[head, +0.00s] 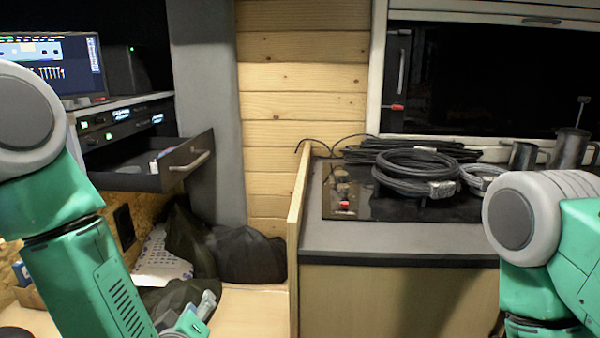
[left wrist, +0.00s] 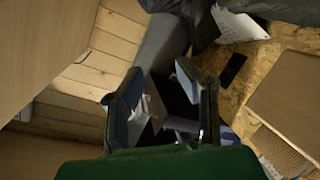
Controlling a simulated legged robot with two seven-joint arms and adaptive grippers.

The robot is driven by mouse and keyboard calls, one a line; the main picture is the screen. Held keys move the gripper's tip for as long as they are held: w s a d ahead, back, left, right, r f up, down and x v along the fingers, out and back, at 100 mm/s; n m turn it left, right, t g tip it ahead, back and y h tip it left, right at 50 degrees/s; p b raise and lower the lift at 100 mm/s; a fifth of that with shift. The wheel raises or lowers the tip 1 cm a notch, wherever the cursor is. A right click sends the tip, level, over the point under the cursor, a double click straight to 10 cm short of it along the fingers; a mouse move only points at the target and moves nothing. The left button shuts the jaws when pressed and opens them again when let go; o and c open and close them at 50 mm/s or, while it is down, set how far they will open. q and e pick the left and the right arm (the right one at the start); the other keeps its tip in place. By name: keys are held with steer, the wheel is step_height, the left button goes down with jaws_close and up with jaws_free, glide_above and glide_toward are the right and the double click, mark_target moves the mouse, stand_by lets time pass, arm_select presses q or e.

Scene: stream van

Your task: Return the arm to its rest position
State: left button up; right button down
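My left arm (head: 80,260) comes down the left side of the head view, green with a grey joint. My left gripper (head: 200,312) shows partly at the bottom edge, low over the light wooden surface. In the left wrist view its two fingers (left wrist: 158,88) stand apart, with nothing clearly held between them. My right arm (head: 545,240) hangs at the right edge in front of the counter. Its gripper is out of view below.
An open drawer (head: 168,168) juts out below the monitor (head: 55,65). Dark bags (head: 245,255) lie on the wooden surface. The counter (head: 390,237) at right bears coiled black cables (head: 415,170) and metal mugs (head: 568,150). A thin wooden partition (head: 298,215) stands between.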

arm_select(q)
steer(key=s+a+f+m+g+h, duration=0.1)
steer(key=s+a+f+m+g, duration=0.2)
steer(key=s+f, duration=0.45)
steer(key=s+a+f+m+g, duration=0.3)
steer(key=s+f+g, duration=0.2)
steer(key=s, duration=0.7)
steer(key=s+a+f+m+g, duration=0.2)
steer(key=s+f+g, duration=0.4)
steer(key=s+f, duration=0.3)
steer(key=s+a, duration=0.1)
steer(key=s, duration=0.2)
steer(key=shift+a+m, duration=0.15)
steer(key=shift+m, duration=0.25)
steer(key=shift+w+f, duration=0.1)
steer(key=shift+w, duration=0.05)
